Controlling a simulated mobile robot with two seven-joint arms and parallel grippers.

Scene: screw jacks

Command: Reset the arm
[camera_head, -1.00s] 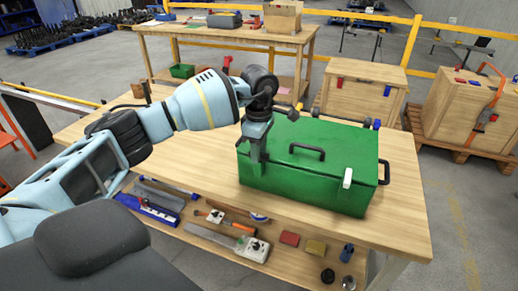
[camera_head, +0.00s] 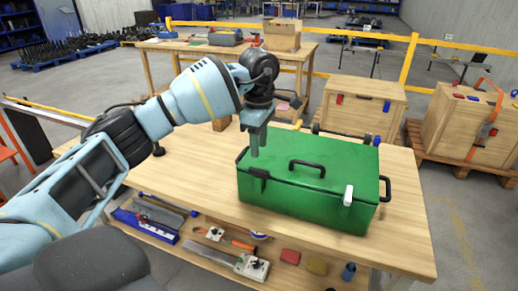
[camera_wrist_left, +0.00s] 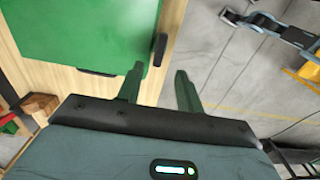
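My left gripper (camera_head: 256,150) is raised above the front left corner of the green box (camera_head: 300,205), pointing down. In the left wrist view, its two fingers (camera_wrist_left: 160,85) are apart with nothing between them, so it is open. The box has its lid shut, with a black handle (camera_head: 307,168) on top. A dark latch (camera_head: 258,174) is at the left of its front and a white latch (camera_head: 348,195) at the right. The box also shows in the left wrist view (camera_wrist_left: 80,30). My right gripper is not in view.
The box stands on a wooden workbench (camera_head: 190,165), with free room to its left. The shelf below holds tools and small blocks, including a red block (camera_head: 290,257). A wooden crate (camera_head: 362,105) and another bench (camera_head: 225,50) stand behind.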

